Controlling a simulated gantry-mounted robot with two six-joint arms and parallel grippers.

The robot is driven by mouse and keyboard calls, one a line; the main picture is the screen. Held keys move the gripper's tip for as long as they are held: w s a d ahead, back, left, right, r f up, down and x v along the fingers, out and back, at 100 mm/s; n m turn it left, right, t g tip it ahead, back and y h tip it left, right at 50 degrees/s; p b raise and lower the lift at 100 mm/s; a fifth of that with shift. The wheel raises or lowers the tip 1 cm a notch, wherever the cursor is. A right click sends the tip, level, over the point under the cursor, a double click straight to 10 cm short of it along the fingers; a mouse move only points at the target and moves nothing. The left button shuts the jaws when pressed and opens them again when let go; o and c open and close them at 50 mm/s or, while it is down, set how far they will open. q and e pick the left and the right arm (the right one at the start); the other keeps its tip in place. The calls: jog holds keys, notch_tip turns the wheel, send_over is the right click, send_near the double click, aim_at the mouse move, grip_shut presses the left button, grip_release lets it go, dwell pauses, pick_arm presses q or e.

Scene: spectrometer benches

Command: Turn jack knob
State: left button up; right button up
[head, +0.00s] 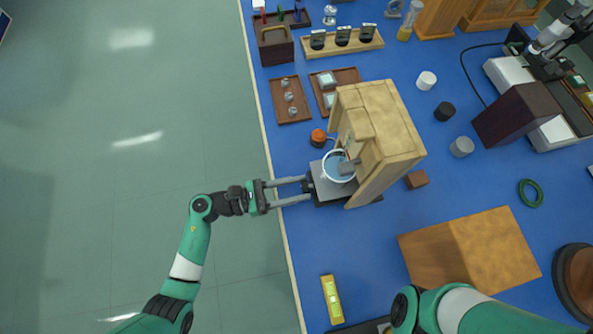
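The lab jack (321,189) has a grey top plate and a dark base and stands near the left edge of the blue bench. A white-rimmed beaker of blue liquid (335,168) sits on its plate, beneath a grey part of the wooden housing. My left gripper (306,190) reaches in from the left, its two long grey fingers apart, with the tips at the jack's left side. I cannot make out the jack knob or whether the tips touch it. My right arm shows at the bottom right, but its gripper is not in view.
The wooden housing (391,130) stands close behind the jack. An orange-topped jar (318,137) is just above it. A yellow level (332,299) lies below, and a large wooden block (470,250) at lower right. The bench between jack and level is clear.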

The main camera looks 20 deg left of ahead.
pick_arm(q)
grip_shut()
jog(key=shift+n, duration=0.4)
jog(key=n+p, duration=0.1)
jog(key=n, duration=0.1)
jog(key=shift+r+n+p, duration=0.1)
jog(key=shift+n+p, duration=0.2)
jog(key=shift+p, duration=0.1)
jog(key=shift+n+p, duration=0.75)
jog(key=shift+n, duration=1.05)
jog(key=o, duration=0.5)
grip_release()
